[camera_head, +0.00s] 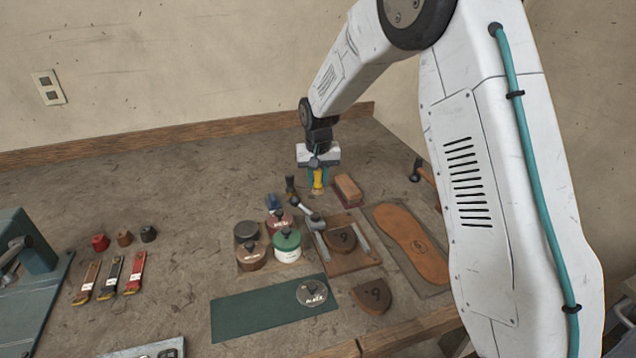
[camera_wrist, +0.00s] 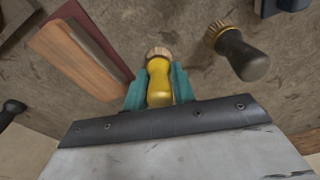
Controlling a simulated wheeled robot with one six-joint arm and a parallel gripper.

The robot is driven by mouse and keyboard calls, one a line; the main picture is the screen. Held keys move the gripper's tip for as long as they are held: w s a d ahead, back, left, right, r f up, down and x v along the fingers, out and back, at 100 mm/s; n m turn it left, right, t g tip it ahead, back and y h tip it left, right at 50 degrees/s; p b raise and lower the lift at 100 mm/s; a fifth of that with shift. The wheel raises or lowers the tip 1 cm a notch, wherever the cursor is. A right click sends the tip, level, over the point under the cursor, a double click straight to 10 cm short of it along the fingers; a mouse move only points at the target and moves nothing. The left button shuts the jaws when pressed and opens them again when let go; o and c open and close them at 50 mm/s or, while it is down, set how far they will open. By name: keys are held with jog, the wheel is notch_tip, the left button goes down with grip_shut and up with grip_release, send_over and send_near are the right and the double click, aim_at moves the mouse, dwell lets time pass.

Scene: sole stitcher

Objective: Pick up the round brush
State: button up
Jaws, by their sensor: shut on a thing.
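A round brush with a yellow handle and pale bristles (camera_wrist: 159,80) is between the teal fingers of my gripper (camera_wrist: 158,88) in the wrist view. The fingers are shut on its handle. In the head view my gripper (camera_head: 318,178) is over the back of the bench, and the yellow handle (camera_head: 318,179) shows between the fingers. I cannot tell whether the bristles touch the bench. A second round brush with a dark handle (camera_wrist: 241,57) lies to the right in the wrist view, apart from my gripper. It also shows left of the gripper in the head view (camera_head: 290,185).
A wood-backed block brush (camera_wrist: 84,56) lies close beside my gripper, and shows to its right in the head view (camera_head: 348,188). Several lidded jars (camera_head: 287,245), a hammer (camera_head: 309,212) and a leather sole (camera_head: 412,243) lie nearer. The left back bench is clear.

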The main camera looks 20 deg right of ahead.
notch_tip(320, 180, up, 10)
dwell(0.5)
dwell(0.6)
